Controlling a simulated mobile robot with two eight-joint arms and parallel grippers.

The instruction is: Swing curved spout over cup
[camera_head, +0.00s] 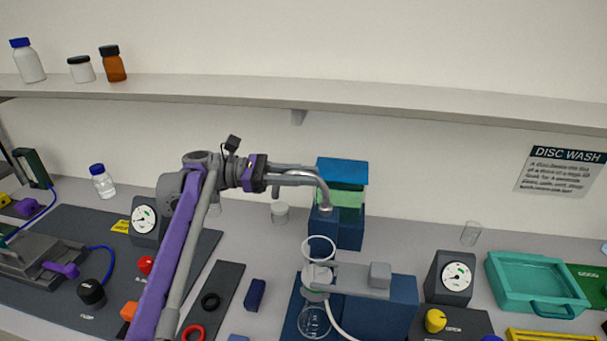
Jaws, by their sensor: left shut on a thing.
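My left gripper (309,175) reaches in from the left and is shut on the curved silver spout (324,194). The spout bends downward from the fingers, its tip in front of the blue and green tank (342,190). Part of the spout is hidden by my fingers. A clear glass cup (319,247) stands on the filter rig below, its open rim a little under the spout tip in the picture. I cannot tell from this view how exactly the tip lines up over the cup in depth. My right gripper is not in view.
A grey clamp arm (350,280) and blue block (402,306) stand beside the cup, with a flask (313,320) below. A gauge box (453,278) and teal tray (538,283) are to the right. A shelf (200,92) with bottles runs above.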

